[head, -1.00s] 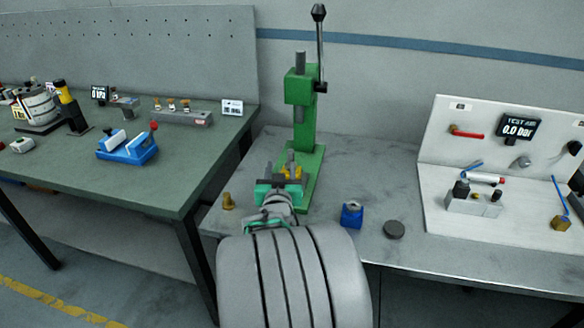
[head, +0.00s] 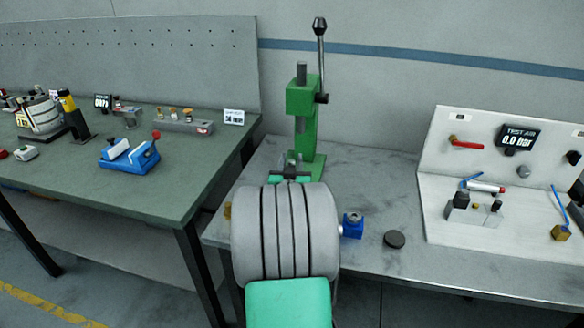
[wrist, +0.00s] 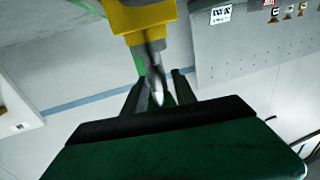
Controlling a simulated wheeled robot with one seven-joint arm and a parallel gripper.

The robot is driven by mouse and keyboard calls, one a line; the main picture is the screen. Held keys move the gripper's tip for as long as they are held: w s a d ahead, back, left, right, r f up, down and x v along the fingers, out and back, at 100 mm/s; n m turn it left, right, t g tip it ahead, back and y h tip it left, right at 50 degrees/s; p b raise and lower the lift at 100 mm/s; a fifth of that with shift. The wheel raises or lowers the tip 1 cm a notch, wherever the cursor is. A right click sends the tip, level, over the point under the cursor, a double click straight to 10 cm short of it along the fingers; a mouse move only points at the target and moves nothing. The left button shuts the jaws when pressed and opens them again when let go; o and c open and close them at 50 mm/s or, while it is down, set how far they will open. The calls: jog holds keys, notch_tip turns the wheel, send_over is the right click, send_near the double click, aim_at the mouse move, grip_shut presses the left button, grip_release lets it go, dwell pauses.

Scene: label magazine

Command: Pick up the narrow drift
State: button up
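In the wrist view, a stepped grey rod with a narrow pale tip, which looks like the narrow drift (wrist: 158,84), extends from a yellow block (wrist: 138,17). Its tip shows between the dark fingers of my gripper (wrist: 160,82). The fingers look apart, with gaps beside the tip; no grip on it shows. In the head view, my gripper (head: 292,160) is in front of the green press (head: 303,105), above its base. My arm hides the drift and the yellow block there.
A blue block (head: 352,226) and a dark round puck (head: 394,239) lie right of my arm. A brass piece (head: 228,211) is partly hidden left of it. A test-air panel (head: 480,150) stands at right. A green bench (head: 75,205) with a blue vise (head: 130,152) is at left.

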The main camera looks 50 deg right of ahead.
grip_shut()
jog(key=shift+r, duration=0.1)
dwell(0.4)
